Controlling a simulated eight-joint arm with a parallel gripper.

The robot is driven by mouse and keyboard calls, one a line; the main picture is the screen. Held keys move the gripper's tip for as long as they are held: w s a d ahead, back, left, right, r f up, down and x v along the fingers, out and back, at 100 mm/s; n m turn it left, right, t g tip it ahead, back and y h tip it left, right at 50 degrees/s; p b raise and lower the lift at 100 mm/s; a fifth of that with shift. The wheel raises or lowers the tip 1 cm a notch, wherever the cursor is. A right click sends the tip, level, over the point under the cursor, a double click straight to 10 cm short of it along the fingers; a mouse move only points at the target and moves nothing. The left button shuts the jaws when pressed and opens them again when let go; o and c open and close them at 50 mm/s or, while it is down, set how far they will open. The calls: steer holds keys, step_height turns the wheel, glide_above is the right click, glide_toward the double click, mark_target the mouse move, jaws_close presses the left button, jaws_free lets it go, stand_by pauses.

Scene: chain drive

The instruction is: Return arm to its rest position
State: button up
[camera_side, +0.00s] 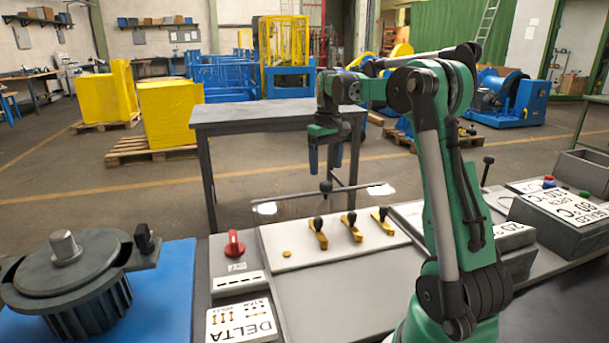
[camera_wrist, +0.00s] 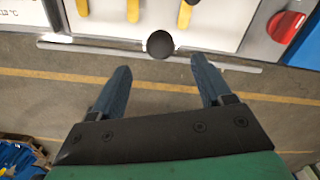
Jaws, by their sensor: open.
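My gripper (camera_side: 325,158) hangs pointing down from my green and black arm, above the far edge of the workbench. In the wrist view my gripper (camera_wrist: 160,88) shows two blue fingers spread apart with nothing between them. A dark round knob (camera_wrist: 160,44) appears just beyond the fingertips in that view. In the side view a knobbed lever (camera_side: 326,187) stands below the fingers, apart from them.
A panel holds several yellow levers with black knobs (camera_side: 352,225) and a red rotary switch (camera_side: 235,244). A dark motor-like unit (camera_side: 75,280) sits on a blue mat at left. Grey boxes (camera_side: 565,220) stand at right. The air around my gripper looks clear.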

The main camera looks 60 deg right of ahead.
steer(key=shift+r, duration=0.5)
steer(key=shift+w+a+r, duration=0.1)
steer(key=shift+w+a, duration=0.05)
steer(key=shift+a, duration=0.2)
steer(key=w+a+r+n+t+h, duration=0.1)
steer(key=w+a+n+t, duration=0.15)
steer(key=a, duration=1.05)
steer(key=s+a+f+n+t, duration=0.1)
steer(key=s+a+f+t, duration=0.1)
steer(key=a, duration=0.5)
steer(key=s+a+f+n+t+y, duration=0.1)
steer(key=s+a+f+n+t, duration=0.1)
steer(key=a, duration=0.5)
steer(key=shift+s+f+t, duration=0.2)
steer(key=shift+s+t, duration=0.15)
steer(key=shift+s, duration=0.15)
steer(key=shift+a, duration=0.1)
